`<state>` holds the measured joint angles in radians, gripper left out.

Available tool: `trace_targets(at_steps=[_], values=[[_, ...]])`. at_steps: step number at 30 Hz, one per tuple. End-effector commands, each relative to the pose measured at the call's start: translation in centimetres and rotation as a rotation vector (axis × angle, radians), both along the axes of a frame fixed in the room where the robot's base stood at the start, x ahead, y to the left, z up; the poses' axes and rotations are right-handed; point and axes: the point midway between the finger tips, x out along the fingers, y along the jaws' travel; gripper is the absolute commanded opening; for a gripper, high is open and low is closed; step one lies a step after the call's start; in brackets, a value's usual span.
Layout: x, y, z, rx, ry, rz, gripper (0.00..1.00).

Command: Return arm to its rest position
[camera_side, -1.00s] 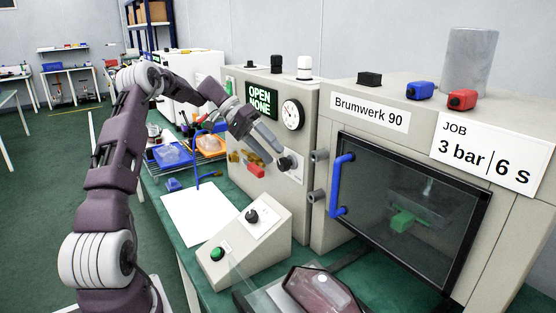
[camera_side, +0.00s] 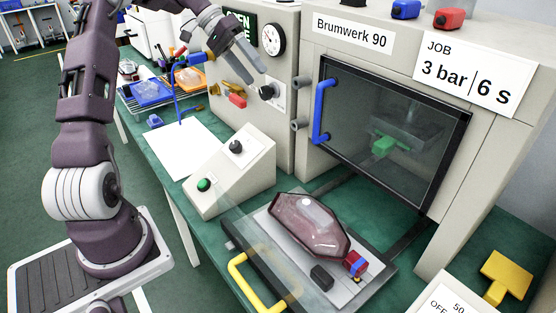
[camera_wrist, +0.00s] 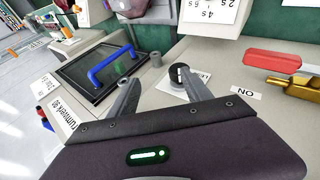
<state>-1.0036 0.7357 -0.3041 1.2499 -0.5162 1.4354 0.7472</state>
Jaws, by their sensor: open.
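My gripper (camera_side: 258,76) is at the upper middle of the side view, in front of the grey control panel with the gauge (camera_side: 271,39). Its two fingers are apart with nothing between them. A black knob (camera_side: 268,91) on the panel lies close to the fingertips; contact cannot be told. In the wrist view, the open gripper (camera_wrist: 158,78) has the black knob (camera_wrist: 179,76) just beyond its right fingertip. My arm is raised and bent over the bench.
A chamber door with a blue handle (camera_side: 320,112) is closed at right. A button box (camera_side: 232,170) and white sheet (camera_side: 182,150) are on the bench. Floor at left is clear.

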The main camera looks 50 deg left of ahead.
Motion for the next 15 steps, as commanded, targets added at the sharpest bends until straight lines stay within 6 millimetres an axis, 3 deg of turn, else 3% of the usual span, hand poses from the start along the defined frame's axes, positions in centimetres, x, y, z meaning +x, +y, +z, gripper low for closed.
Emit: trace_targets(at_steps=[1,3,5,7,10,12,15], values=[[-0.4,-3.8,1.6,0.074,0.04,-0.035,0.57],[-2.3,-9.2,3.1,0.201,0.1,-0.06,0.57],[-4.7,-13.2,4.3,0.314,0.128,-0.064,0.57],[-8.5,-17.2,5.2,0.439,0.127,-0.058,0.57],[-14.8,-21.3,5.6,0.587,0.07,-0.032,0.57],[-19.1,-22.9,5.2,0.654,0.005,-0.01,0.57],[-23.7,-23.8,3.8,0.696,-0.088,0.015,0.57]])
